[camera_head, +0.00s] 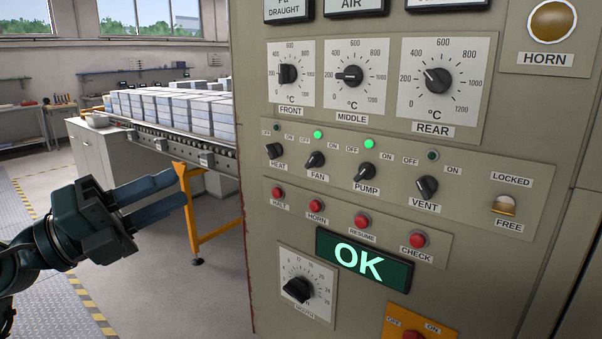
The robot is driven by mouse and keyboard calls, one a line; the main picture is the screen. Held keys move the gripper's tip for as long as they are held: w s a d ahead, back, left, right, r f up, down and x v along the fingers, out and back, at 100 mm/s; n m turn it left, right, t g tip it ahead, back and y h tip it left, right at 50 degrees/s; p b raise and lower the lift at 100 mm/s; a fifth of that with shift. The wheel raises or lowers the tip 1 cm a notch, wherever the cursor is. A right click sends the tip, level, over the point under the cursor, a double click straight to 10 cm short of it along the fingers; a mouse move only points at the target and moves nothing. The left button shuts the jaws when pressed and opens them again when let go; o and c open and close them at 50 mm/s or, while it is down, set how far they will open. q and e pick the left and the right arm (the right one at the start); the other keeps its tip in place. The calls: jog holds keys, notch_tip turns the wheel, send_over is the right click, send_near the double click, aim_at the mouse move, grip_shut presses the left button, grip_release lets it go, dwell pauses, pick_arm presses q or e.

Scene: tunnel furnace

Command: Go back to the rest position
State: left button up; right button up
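My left gripper (181,187) reaches in from the left, in front of the orange-legged conveyor stand and left of the control panel (463,250). Its two blue-grey fingers point right with a narrow gap between them and nothing visible in it. It touches no knob or button. My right gripper is not in view. The panel carries a green OK display (363,259). The fan (314,160) and pump (366,172) knobs have lit green lamps above them. The heat (275,151) and vent (427,187) lamps are dark.
The panel cabinet fills the right side and its left edge stands close to my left gripper. Behind, a roller conveyor (182,144) carries stacked pale blocks (175,107) on an orange leg frame (190,215). Open floor (195,300) lies below the gripper.

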pick_arm(q)
notch_tip(320, 180, down, 25)
jog(key=a+n+t+y+p, duration=0.15)
jog(key=n+t+y, duration=0.85)
jog(key=n, duration=1.5)
jog(key=s+d+f+n+g+y, duration=0.2)
jog(key=s+f+g, duration=0.3)
jog(key=f, duration=0.5)
jog(key=s+d+f+n+g+y, duration=0.2)
jog(key=s+f+n+g, duration=0.2)
jog(key=s+f, duration=0.6)
jog(key=shift+d+f+n+g, duration=0.3)
jog(key=shift+d+f+g, duration=0.15)
jog(key=shift+g, duration=0.15)
